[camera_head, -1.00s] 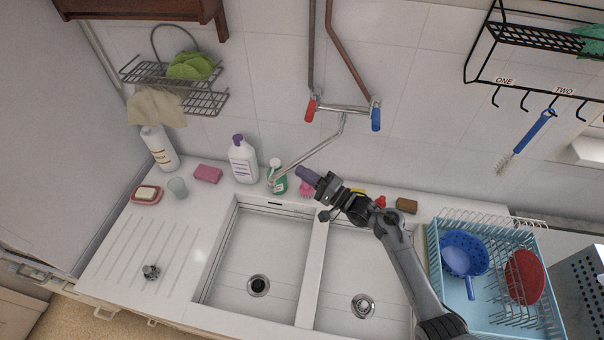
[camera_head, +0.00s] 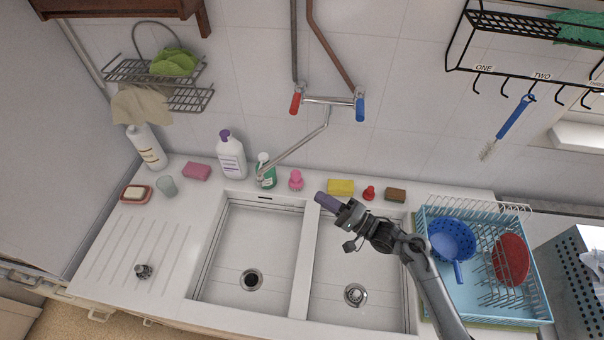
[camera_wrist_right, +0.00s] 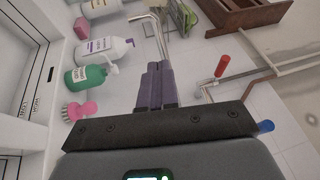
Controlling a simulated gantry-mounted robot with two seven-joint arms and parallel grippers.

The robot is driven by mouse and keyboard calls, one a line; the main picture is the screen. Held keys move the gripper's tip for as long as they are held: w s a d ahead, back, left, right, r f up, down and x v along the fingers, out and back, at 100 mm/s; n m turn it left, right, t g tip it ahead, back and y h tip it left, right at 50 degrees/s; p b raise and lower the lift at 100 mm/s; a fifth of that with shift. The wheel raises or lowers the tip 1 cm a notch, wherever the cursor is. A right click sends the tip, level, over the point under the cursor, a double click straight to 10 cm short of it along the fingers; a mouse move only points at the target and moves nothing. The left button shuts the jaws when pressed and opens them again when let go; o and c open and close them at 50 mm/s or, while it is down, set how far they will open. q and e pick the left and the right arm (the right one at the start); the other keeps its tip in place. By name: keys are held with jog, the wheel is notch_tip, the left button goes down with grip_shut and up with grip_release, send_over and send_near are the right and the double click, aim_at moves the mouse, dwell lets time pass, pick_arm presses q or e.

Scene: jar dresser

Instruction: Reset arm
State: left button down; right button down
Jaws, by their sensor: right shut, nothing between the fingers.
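My right gripper (camera_head: 326,202) has purple fingers and is over the double sink (camera_head: 307,250), near the divider and the back rim. In the right wrist view its fingers (camera_wrist_right: 157,85) are pressed together with nothing between them. My right arm comes in from the lower right. My left gripper does not show in the head view.
Behind the sink stand a white bottle (camera_head: 231,155), a green bottle (camera_head: 265,170), a pink brush (camera_head: 296,180) and a yellow sponge (camera_head: 341,187). The tap (camera_head: 325,118) reaches over the back rim. A blue dish rack (camera_head: 541,300) stands at right. The left drainboard is mostly clear.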

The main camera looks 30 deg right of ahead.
jog(key=s+a+n+g+h+p, duration=0.4)
jog(key=s+a+g+p, duration=0.15)
jog(key=s+a, duration=0.5)
jog(key=s+d+n+g+h, duration=0.2)
jog(key=s+n+g+h, duration=0.1)
jog(key=s, duration=0.4)
jog(key=s+d+r+n+g+h+p, duration=0.1)
jog(key=s+d+n+g+h, duration=0.1)
jog(key=s+n+g, duration=0.3)
jog(key=shift+s+d+r+n+h, duration=0.25)
jog(key=shift+s+d+n+h, duration=0.15)
jog(key=shift+s+n, duration=0.6)
jog(key=shift+w, duration=0.1)
